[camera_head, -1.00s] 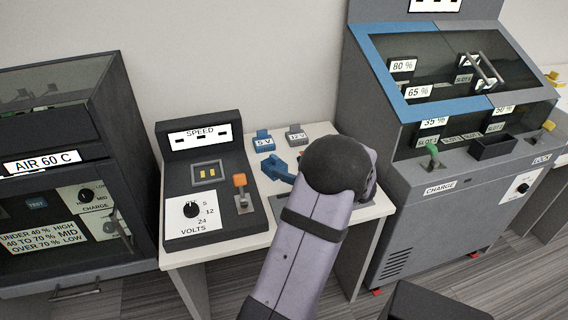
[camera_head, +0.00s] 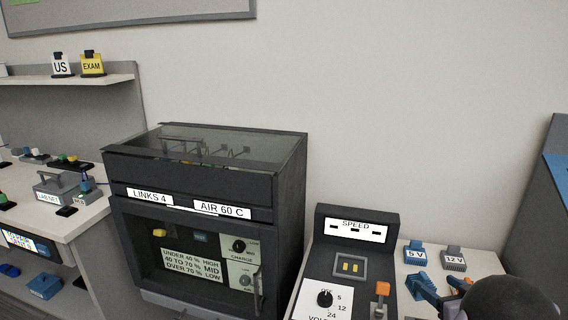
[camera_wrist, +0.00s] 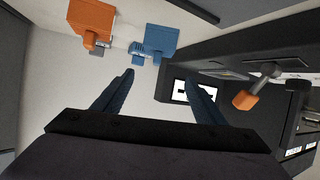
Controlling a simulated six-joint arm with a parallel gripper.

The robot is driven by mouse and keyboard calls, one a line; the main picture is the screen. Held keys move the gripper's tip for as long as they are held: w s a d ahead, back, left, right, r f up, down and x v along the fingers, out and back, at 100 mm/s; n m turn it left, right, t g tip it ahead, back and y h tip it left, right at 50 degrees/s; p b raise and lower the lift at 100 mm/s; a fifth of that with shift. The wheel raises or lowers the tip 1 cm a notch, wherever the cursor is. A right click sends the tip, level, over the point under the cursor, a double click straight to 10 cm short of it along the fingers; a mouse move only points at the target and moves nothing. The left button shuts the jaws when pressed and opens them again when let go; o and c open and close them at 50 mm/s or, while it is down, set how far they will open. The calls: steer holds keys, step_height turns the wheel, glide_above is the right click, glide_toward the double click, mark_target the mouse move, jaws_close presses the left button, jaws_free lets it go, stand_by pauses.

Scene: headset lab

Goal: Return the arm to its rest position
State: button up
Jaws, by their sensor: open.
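My gripper (camera_wrist: 160,78) is open, with its two dark blue fingers apart and nothing between them. In the head view my gripper (camera_head: 418,286) shows as blue fingers at the lower right, just in front of the 5 V block (camera_head: 415,253). My dark rounded arm joint fills the lower right corner and hides part of the bench. In the wrist view a blue block (camera_wrist: 155,40) and an orange block (camera_wrist: 92,22) lie beyond the fingertips, apart from them.
The SPEED panel (camera_head: 356,231) with its orange-topped lever (camera_head: 381,290) stands left of my gripper; that lever also shows in the wrist view (camera_wrist: 246,100). A grey 12 V block (camera_head: 453,257) sits beside the 5 V block. The dark AIR 60 C cabinet (camera_head: 285,180) stands farther left.

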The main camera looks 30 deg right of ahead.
steer(key=w+a+r+g+p, duration=0.1)
steer(key=w+a+r+p, duration=0.25)
steer(key=w, duration=0.25)
steer(key=w+a+r+g+p, duration=0.1)
steer(key=w+a+r+p, duration=0.25)
steer(key=w+r, duration=0.2)
steer(key=w+a+r+g+p, duration=0.1)
steer(key=w+a+g+p, duration=0.15)
steer(key=a, duration=0.35)
steer(key=w+a+r+g+p, duration=0.1)
steer(key=a+r+p, duration=0.1)
steer(key=a+p, duration=0.25)
steer(key=s+a+r+n+g+y+p, duration=0.1)
steer(key=s+a, duration=0.4)
steer(key=a, duration=0.5)
steer(key=s+a+r+n+g+y+p, duration=0.2)
steer(key=s+a+p, duration=0.3)
steer(key=a, duration=0.6)
steer(key=s+a+r+n+g+y+p, duration=0.1)
steer(key=s+a+r+g+y+p, duration=0.1)
steer(key=a, duration=0.9)
steer(key=s+g+p, duration=0.1)
steer(key=s, duration=0.1)
steer(key=shift+s+y, duration=0.3)
steer(key=shift+s, duration=0.1)
steer(key=shift+a+g, duration=0.1)
steer(key=shift+g, duration=0.15)
